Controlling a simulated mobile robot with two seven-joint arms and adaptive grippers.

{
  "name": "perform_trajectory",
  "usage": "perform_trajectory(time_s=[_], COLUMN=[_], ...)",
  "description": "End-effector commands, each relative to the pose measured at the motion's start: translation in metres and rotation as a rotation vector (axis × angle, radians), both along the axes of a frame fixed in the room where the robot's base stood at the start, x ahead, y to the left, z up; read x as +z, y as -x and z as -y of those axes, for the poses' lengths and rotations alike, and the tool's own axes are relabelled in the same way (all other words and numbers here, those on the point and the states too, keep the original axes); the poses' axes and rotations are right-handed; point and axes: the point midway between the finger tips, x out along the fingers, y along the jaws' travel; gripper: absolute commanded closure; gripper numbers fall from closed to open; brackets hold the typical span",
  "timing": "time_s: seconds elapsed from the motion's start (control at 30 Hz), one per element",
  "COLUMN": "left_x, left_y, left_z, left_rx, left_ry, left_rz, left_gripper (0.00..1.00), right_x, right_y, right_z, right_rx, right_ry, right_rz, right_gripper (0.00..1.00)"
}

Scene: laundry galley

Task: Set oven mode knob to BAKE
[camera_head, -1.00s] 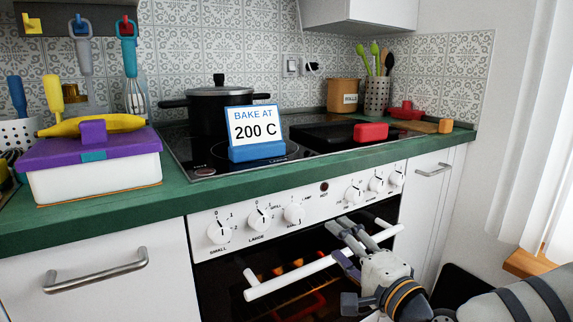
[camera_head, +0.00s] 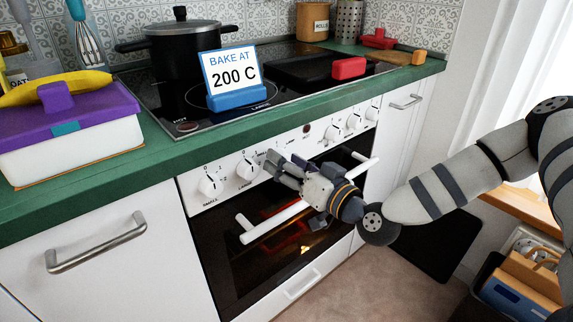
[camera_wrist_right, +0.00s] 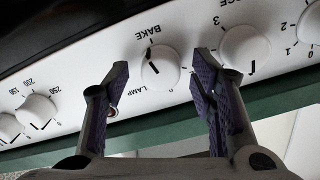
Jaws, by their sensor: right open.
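The oven mode knob (camera_wrist_right: 161,68) is white and round, with BAKE, LAMP and 0 printed around it; the print appears upside down in the right wrist view. A dark mark on the knob's upper-left side lies toward the word BAKE. My right gripper (camera_wrist_right: 163,70) is open, one finger on each side of this knob, with gaps on both sides. In the head view my right gripper (camera_head: 283,168) is in front of the white oven panel (camera_head: 228,180) and hides this knob. My left gripper is not in view.
The white oven door handle (camera_head: 268,224) runs just below my right gripper. Other knobs (camera_head: 209,186) sit on the panel, one (camera_wrist_right: 245,49) close beside my finger. Above are the green counter edge (camera_head: 165,155), a sign reading BAKE AT 200 C (camera_head: 232,75) and a black pot (camera_head: 180,42).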

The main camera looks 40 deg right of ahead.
Motion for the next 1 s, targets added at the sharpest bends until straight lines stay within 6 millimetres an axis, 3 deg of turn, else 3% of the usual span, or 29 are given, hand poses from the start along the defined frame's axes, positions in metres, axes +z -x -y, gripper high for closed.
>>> perform_trajectory(time_s=[0.23, 0.47, 0.6, 0.83, 1.0], left_x=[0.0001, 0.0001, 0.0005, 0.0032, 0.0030], left_y=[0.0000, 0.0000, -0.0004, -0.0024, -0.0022], left_z=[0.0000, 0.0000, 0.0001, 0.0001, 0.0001], left_rx=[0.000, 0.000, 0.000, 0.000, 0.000], left_ry=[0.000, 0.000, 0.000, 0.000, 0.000], left_rz=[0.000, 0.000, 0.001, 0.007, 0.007], left_gripper=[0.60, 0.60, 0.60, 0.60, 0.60], right_x=[0.0011, 0.0011, 0.0014, 0.0018, 0.0014], right_y=[-0.0020, -0.0018, -0.0017, -0.0017, -0.0018], right_z=[-0.0002, -0.0002, -0.0002, 0.0004, 0.0004], right_rx=[0.000, 0.000, 0.000, 0.000, 0.000], right_ry=[-0.001, -0.001, -0.015, -0.214, -0.234], right_rz=[0.001, 0.001, 0.001, -0.014, -0.015], right_gripper=[0.49, 0.97, 0.97, 0.97, 0.97])
